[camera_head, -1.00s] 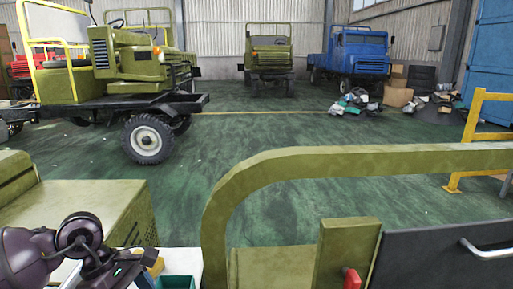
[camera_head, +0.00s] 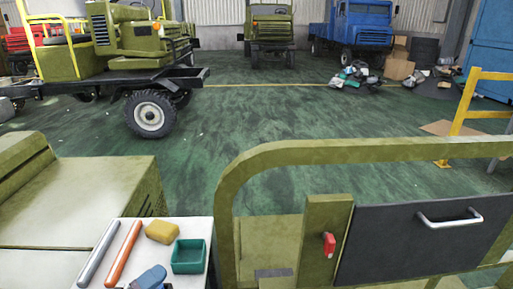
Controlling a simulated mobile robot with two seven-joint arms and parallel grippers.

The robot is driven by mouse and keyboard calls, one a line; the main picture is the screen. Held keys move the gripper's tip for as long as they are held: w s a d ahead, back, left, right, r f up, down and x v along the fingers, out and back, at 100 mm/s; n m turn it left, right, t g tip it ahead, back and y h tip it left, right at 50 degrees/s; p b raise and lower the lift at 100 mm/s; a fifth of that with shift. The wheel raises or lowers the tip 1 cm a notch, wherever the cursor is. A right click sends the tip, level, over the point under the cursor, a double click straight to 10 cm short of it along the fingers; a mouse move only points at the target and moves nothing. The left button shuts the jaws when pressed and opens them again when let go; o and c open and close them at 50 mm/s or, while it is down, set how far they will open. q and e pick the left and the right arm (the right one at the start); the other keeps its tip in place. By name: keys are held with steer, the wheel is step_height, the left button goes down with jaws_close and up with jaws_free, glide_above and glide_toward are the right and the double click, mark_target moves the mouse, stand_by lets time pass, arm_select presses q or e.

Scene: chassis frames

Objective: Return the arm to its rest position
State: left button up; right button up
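Neither of my arms nor either gripper shows in the head view now. A white tray or work top (camera_head: 190,225) at the bottom left carries several small things. On it are a grey rod (camera_head: 98,254), an orange rod (camera_head: 124,253), a yellow block (camera_head: 162,231) and a small green open box (camera_head: 188,257). A blue object (camera_head: 150,278) is cut off by the bottom edge. No gripper touches any of these things.
An olive curved frame (camera_head: 228,200) stands close in front, with a dark panel with a silver handle (camera_head: 420,245) and a red latch (camera_head: 329,244). An olive hood (camera_head: 90,190) is at left. Green floor (camera_head: 300,130) lies open beyond, with trucks behind.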

arm_select(q)
steer(key=s+a+f+n+g+y+p, duration=0.2)
steer(key=s+a+f+n+y, duration=0.2)
steer(key=s+f+n+y, duration=0.3)
steer(key=s+a+f+n+g+y+p, duration=0.2)
steer(key=s+a+f+n+y, duration=0.3)
steer(key=s+n, duration=0.6)
step_height(320, 180, down, 2)
steer(key=n+y, duration=0.2)
steer(key=n, duration=0.4)
steer(key=shift+a+f, duration=0.2)
steer(key=shift+a, duration=0.05)
arm_select(e)
steer(key=r, duration=0.1)
steer(key=s+r, duration=0.1)
steer(key=shift+d+r+m, duration=0.1)
steer(key=shift+r+m, duration=0.25)
steer(key=shift+m, duration=0.05)
